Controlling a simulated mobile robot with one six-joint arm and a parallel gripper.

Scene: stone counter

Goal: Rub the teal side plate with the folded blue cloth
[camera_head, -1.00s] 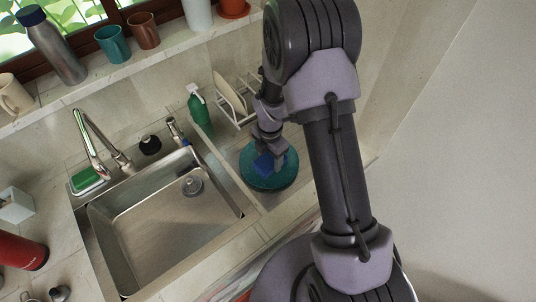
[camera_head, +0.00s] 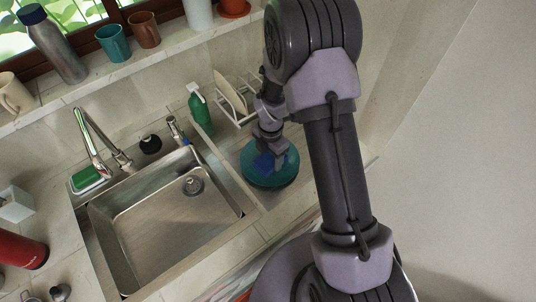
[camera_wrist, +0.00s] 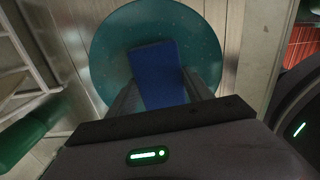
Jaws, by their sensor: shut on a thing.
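The teal side plate (camera_head: 284,175) lies flat on the counter, right of the sink; it also shows in the wrist view (camera_wrist: 115,50). The folded blue cloth (camera_wrist: 157,70) is over the middle of the plate in the wrist view; a small part of the cloth shows in the head view (camera_head: 263,163). My gripper (camera_wrist: 158,92) is shut on the near end of the cloth, with one finger on each side of it. The cloth looks to be on or just above the plate; I cannot tell if it touches. My gripper hides part of the plate.
A dish rack (camera_head: 237,120) with a plate stands behind the teal plate. A green bottle (camera_head: 200,110) stands beside the rack. The sink (camera_head: 165,225) is to the left, with a tap (camera_head: 95,145). The ledge behind holds mugs and a bottle.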

